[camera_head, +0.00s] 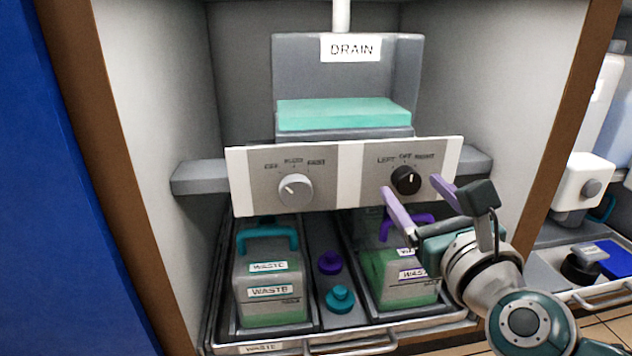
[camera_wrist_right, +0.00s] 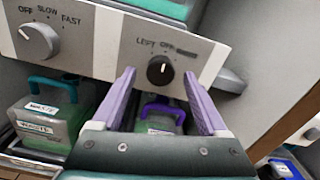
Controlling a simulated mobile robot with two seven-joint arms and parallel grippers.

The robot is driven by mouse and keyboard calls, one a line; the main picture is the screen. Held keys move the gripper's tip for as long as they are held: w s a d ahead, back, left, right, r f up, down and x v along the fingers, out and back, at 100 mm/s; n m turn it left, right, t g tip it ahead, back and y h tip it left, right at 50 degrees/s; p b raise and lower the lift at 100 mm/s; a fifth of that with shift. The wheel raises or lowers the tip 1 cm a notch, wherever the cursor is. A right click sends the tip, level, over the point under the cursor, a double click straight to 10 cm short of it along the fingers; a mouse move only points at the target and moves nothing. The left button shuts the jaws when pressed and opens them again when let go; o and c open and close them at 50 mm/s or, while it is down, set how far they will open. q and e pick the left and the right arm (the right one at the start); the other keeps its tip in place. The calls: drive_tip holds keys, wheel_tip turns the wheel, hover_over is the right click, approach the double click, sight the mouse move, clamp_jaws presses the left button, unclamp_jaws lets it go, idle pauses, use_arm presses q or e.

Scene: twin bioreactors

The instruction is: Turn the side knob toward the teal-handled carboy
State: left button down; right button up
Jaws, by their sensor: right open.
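The black side knob (camera_head: 406,181) sits on the right part of the white and grey panel, under the labels LEFT, OFF and RIGHT. Its white mark points up, at about OFF. It also shows in the right wrist view (camera_wrist_right: 160,70), ahead of the fingers. My right gripper (camera_head: 420,187) is open and empty, with its purple fingers spread in front of the panel; I see no contact with the knob. The teal-handled carboy (camera_head: 268,272) stands at the lower left in the tray. A purple-handled carboy (camera_head: 398,270) stands at the lower right, partly hidden by my gripper. My left gripper is not in view.
A grey knob (camera_head: 296,190) is on the panel's left part, close by. A purple cap (camera_head: 329,263) and a teal cap (camera_head: 340,298) lie between the carboys. The drain basin (camera_head: 345,75) is above the panel. Cabinet walls (camera_head: 155,100) bound both sides.

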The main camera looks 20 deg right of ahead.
drive_tip(key=shift+w+d, duration=0.25)
drive_tip(key=shift+w, duration=0.3)
clamp_jaws()
